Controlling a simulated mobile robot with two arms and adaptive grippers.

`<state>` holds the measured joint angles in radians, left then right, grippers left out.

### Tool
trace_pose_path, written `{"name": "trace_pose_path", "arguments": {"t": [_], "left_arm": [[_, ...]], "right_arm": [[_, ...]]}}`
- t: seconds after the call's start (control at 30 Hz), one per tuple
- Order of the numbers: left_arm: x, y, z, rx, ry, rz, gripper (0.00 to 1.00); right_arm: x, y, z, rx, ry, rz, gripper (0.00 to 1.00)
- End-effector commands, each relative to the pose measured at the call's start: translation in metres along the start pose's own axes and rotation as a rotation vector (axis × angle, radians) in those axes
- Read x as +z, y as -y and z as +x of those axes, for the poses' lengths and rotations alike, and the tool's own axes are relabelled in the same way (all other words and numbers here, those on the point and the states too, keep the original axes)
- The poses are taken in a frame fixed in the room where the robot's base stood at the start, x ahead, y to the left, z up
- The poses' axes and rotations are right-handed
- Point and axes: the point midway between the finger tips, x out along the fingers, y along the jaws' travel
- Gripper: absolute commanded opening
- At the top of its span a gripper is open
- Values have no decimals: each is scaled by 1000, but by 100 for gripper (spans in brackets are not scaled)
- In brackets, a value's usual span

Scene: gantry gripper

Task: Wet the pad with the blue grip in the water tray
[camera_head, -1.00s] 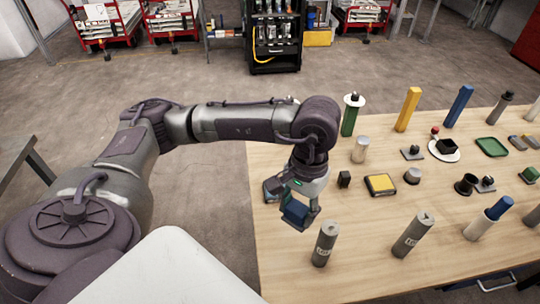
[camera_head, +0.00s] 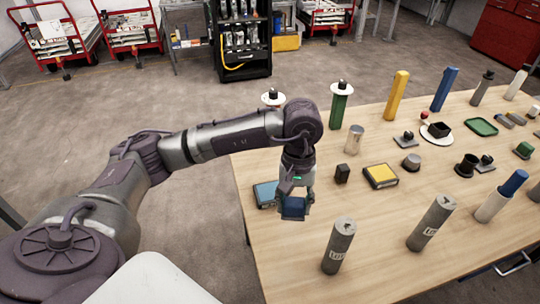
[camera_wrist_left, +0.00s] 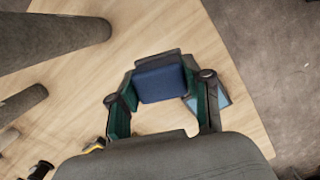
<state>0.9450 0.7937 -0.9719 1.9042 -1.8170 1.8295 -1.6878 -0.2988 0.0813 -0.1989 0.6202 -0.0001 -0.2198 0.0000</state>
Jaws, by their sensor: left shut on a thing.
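My left gripper (camera_head: 292,205) is shut on the pad with the blue grip (camera_head: 294,210), above the left part of the wooden table. In the left wrist view the blue grip (camera_wrist_left: 162,82) sits between the two fingers, with a dark grey edge of the pad beyond it. A shallow tray with a light blue surface (camera_head: 265,194), which looks like the water tray, lies near the table's left edge, just left of the gripper. It also shows partly behind a finger in the left wrist view (camera_wrist_left: 223,98). The pad is apart from it. My right gripper is not in view.
A yellow-topped tray (camera_head: 380,176) and a small dark block (camera_head: 342,173) lie right of the gripper. Two grey cylinders (camera_head: 339,245) (camera_head: 431,223) stand in front. A green post (camera_head: 339,106) stands behind. Many other parts fill the table's right side.

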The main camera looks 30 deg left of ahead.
Motion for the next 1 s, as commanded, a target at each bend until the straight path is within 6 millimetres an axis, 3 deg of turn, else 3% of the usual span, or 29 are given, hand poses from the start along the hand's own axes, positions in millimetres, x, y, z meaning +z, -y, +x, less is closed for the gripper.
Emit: {"name": "trace_pose_path", "arguments": {"t": [0.03, 0.2, 0.4, 0.6, 1.0], "left_arm": [[-18, 0, -12, 16, 8, -141, 21], [-75, 18, -20, 68, 7, -608, 21], [-115, 50, -15, 116, 4, -999, 21], [-128, 67, -6, 137, 0, -1148, 21], [-132, 67, 24, 140, 0, -1156, 21]], "right_arm": [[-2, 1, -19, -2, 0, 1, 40], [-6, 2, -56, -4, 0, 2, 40], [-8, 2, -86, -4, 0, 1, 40], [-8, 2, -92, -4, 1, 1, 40], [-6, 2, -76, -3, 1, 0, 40]]}}
